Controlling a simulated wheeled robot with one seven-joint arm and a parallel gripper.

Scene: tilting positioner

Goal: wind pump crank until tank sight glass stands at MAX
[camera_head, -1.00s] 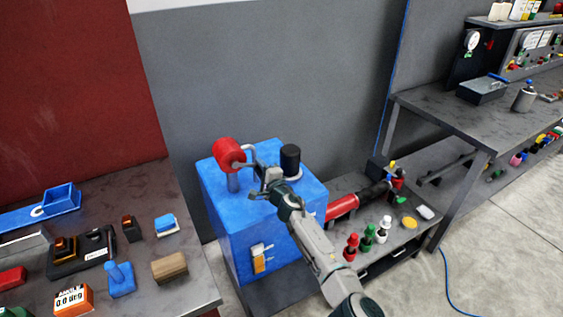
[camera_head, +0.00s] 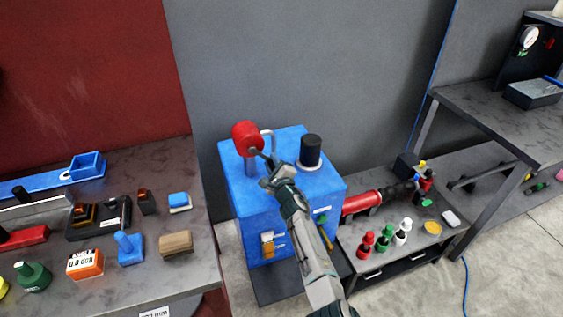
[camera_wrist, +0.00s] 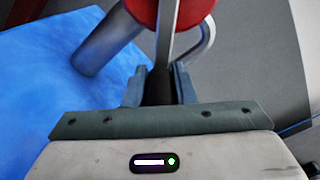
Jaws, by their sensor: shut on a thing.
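The blue tank (camera_head: 237,185) is a box on a low bench. The red round pump (camera_head: 247,138) stands on a grey post on its top; its red body also shows at the top of the wrist view (camera_wrist: 185,10). The grey crank arm (camera_wrist: 165,40) runs from the pump to a dark handle (camera_wrist: 158,86). My gripper (camera_head: 266,180) is shut on that handle, which sits between the fingers in the wrist view (camera_wrist: 158,92). The sight glass (camera_head: 267,244) on the tank's front shows amber; its level and marks are too small to read.
A black cylinder (camera_head: 311,151) stands on the tank top, right of the gripper. A bent grey pipe (camera_head: 268,140) is behind the crank. A red cylinder (camera_head: 360,201) and several bottles are to the right. A cluttered workbench (camera_head: 205,262) is at left.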

